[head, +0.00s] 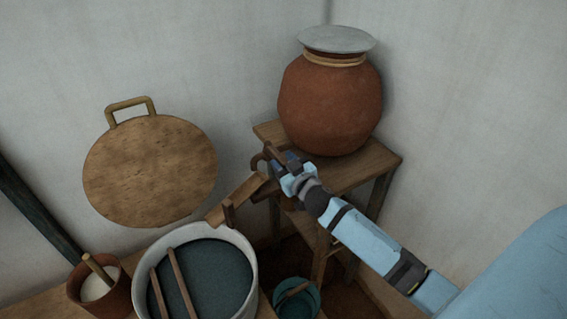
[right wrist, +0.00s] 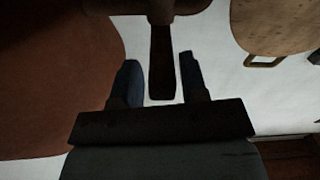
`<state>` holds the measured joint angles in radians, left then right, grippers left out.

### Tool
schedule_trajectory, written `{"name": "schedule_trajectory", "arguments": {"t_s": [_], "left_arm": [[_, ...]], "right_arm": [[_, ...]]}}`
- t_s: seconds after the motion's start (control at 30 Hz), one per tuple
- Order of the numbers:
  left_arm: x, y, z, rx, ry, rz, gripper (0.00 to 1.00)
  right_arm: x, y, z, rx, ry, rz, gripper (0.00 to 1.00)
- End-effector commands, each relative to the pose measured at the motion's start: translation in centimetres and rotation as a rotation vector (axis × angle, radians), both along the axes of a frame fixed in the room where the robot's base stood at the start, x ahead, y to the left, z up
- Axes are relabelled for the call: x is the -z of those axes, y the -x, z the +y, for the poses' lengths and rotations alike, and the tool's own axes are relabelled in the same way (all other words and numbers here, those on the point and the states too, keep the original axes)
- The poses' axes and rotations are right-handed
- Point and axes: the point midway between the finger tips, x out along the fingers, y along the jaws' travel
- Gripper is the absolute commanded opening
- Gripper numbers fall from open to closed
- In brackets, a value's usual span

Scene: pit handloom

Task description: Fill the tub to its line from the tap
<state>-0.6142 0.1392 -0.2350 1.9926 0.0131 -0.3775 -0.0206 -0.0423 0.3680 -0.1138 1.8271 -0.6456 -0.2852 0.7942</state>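The round pale tub (head: 252,262) stands at lower middle in the head view, with dark blue-green liquid inside and two wooden sticks laid across it. I cannot make out its line. A wooden spout (head: 236,200) slopes down toward the tub's back rim from the tap beside the clay jar (head: 330,108). My right gripper (head: 272,160) is at the tap and hides much of it. In the right wrist view, the dark tap handle (right wrist: 162,65) lies between its two spread fingers (right wrist: 161,80), with narrow gaps on both sides. I see no flowing water. My left gripper is out of view.
The jar has a grey lid (head: 337,39) and stands on a wooden stand (head: 385,160). A small teal bucket (head: 311,296) is below. A clay pot (head: 116,296) with white contents and a stick is left of the tub. A round wooden board (head: 150,170) is against the wall.

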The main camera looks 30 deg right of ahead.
Motion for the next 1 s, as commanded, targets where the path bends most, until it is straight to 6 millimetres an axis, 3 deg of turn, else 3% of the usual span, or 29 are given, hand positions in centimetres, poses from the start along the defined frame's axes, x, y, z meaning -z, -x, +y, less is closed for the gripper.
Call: {"name": "schedule_trajectory", "arguments": {"t_s": [0.33,0.47,1.0], "left_arm": [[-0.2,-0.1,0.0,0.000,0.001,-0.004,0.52],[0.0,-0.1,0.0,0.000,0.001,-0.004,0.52],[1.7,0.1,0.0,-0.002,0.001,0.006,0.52]], "right_arm": [[0.1,0.2,0.1,-0.001,-0.001,0.001,0.52],[0.2,1.3,0.1,-0.001,-0.001,0.002,0.52],[0.3,12.1,0.5,0.000,-0.002,0.003,0.52]]}}
